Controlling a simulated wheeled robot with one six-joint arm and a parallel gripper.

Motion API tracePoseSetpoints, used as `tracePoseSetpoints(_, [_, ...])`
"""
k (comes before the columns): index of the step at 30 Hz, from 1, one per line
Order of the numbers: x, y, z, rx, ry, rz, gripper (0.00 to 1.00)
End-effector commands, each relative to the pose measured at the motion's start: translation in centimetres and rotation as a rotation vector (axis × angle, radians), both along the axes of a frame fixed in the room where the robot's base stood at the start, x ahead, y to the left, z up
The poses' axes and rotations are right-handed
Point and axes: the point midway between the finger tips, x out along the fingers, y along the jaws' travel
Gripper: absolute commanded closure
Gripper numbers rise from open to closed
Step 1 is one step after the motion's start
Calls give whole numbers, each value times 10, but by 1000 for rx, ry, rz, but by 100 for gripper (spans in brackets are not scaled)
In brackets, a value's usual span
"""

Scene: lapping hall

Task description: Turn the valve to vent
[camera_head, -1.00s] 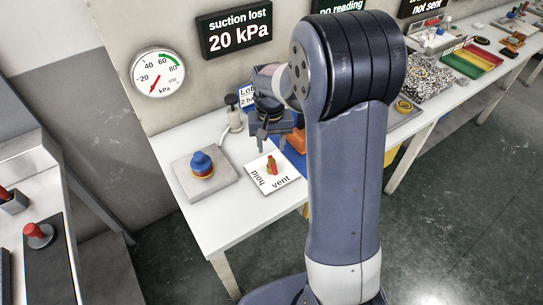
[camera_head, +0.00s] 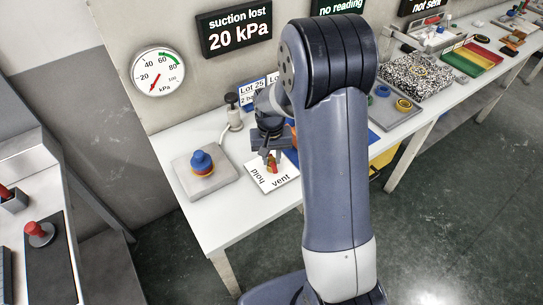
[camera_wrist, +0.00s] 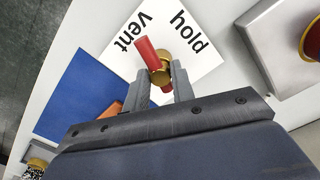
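The valve has a red handle (camera_wrist: 149,52) and a brass body (camera_wrist: 163,74). It sits on a white card marked "hold" and "vent" (camera_head: 281,181). In the wrist view the handle's free end lies near the word "vent". My gripper (camera_wrist: 162,84) is open, with one finger on each side of the brass body; I cannot tell whether they touch it. In the head view my gripper (camera_head: 269,160) is above the card and partly hides the valve. The dial gauge (camera_head: 158,73) has its red needle low, near 20. The sign (camera_head: 236,28) reads "suction lost 20 kPa".
A blue-topped knob on a grey block (camera_head: 203,184) stands left of the card. A blue mat (camera_wrist: 78,92) and an orange piece (camera_wrist: 112,109) lie on the other side. A small pump-like fitting (camera_head: 233,110) stands behind. The table's front edge is close to the card.

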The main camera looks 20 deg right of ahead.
Motion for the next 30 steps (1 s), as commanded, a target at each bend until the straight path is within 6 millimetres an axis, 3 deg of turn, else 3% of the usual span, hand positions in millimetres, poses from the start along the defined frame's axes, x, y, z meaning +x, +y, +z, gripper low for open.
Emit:
tracePoseSetpoints(9, [0, 0, 0, 0, 0, 0, 100])
tracePoseSetpoints(30, [0, -1, 1, 0, -2, 341, 100])
